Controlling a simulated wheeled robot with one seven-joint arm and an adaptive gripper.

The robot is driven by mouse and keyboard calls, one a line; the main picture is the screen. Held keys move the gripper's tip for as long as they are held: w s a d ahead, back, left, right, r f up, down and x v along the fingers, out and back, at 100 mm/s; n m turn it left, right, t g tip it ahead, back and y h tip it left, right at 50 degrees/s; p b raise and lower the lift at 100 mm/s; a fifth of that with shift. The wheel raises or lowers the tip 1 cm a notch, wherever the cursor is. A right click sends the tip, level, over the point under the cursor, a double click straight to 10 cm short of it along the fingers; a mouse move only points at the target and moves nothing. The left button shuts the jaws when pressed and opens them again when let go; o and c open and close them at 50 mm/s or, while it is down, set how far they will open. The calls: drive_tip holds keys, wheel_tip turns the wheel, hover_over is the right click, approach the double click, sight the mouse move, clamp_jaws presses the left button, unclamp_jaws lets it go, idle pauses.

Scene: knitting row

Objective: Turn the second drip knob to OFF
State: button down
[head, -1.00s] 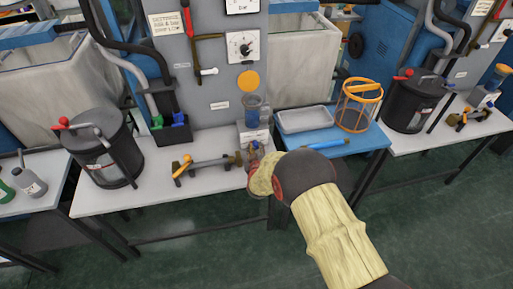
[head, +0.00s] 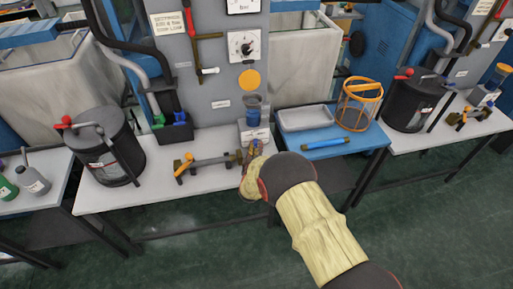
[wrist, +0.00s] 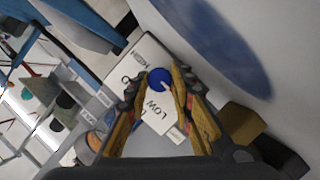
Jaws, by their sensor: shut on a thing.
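The blue drip knob (wrist: 158,77) shows between my fingertips in the wrist view, on a white box whose label (wrist: 157,110) reads LOW; its other words are partly covered. A small pale mark on the knob points to the lower right in that view. My gripper (wrist: 160,86) is shut on the knob, one yellow-padded finger at each side. In the head view my gripper (head: 254,155) is at the front of the white drip box (head: 251,133), which carries a blue cup (head: 253,109). The knob is mostly hidden there by my gripper.
A brass-ended rod fixture (head: 207,162) lies left of my gripper on the white bench (head: 120,200). A black canister (head: 103,147) stands farther left. The blue table (head: 355,145) at right holds a grey tray (head: 306,118), an orange basket (head: 359,103) and a blue tool (head: 326,144).

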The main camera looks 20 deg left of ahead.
drive_tip(key=c, duration=1.5)
unclamp_jaws()
drive_tip(key=shift+c, duration=0.2)
drive_tip(key=shift+v, duration=3.95)
